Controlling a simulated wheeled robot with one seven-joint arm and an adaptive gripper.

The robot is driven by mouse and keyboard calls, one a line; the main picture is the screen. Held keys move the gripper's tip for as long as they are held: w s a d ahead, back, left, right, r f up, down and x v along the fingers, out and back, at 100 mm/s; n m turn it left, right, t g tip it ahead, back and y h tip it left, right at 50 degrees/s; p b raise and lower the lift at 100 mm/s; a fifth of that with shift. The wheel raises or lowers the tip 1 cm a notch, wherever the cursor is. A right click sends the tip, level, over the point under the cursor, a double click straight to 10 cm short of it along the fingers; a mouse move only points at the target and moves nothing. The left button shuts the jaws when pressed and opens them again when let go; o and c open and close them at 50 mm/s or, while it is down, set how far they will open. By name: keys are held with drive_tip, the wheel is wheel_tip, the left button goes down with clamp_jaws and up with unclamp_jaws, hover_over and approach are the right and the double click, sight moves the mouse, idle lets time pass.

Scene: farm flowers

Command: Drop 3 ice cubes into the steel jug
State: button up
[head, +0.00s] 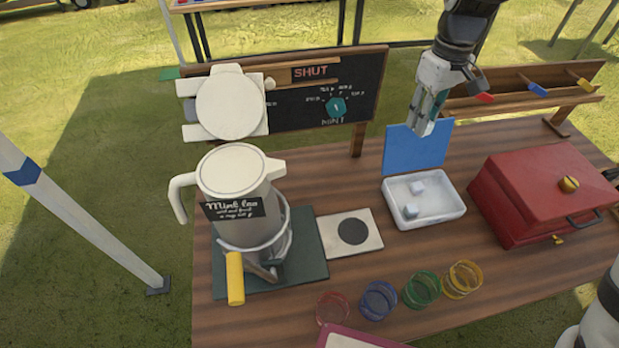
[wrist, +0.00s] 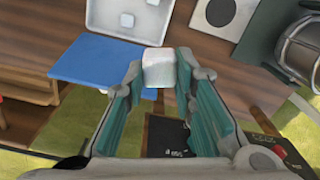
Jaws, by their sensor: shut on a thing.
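My gripper (head: 424,128) is up above the blue panel behind the white tray. In the wrist view its fingers are shut on a whitish ice cube (wrist: 159,68) at their tips. Two more ice cubes, one in front (head: 411,210) and one behind (head: 417,188), lie apart in the white tray (head: 455,212). The tray also shows in the wrist view (wrist: 103,17). The jug (head: 234,224), grey-bodied with a pale top, handle, spout and dark "Mint tea" label, stands at the left on a dark green mat. My gripper is well to its right. The jug's inside cannot be seen.
A pale round piece (head: 230,105) stands behind the jug. A chalkboard (head: 330,95) lines the back edge. A red box (head: 540,190) stands right of the tray. A pale plate with a dark disc (head: 351,231) lies between jug and tray.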

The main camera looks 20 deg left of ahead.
drive_tip(key=s+a+r+n+p, duration=0.1)
drive_tip(key=s+a+r+n, duration=0.25)
drive_tip(key=a+n, duration=0.45)
drive_tip(key=n+p, duration=0.3)
drive_tip(key=n, duration=1.6)
approach(237, 151)
drive_tip(key=s+d, duration=0.3)
drive_tip(key=s, duration=0.1)
drive_tip(key=shift+w+a+f, duration=0.1)
drive_tip(key=shift+f, duration=1.3)
drive_tip(key=shift+a+f, duration=0.15)
drive_tip(key=shift+f, duration=1.25)
drive_tip(key=o, duration=1)
drive_tip(key=shift+c, duration=0.2)
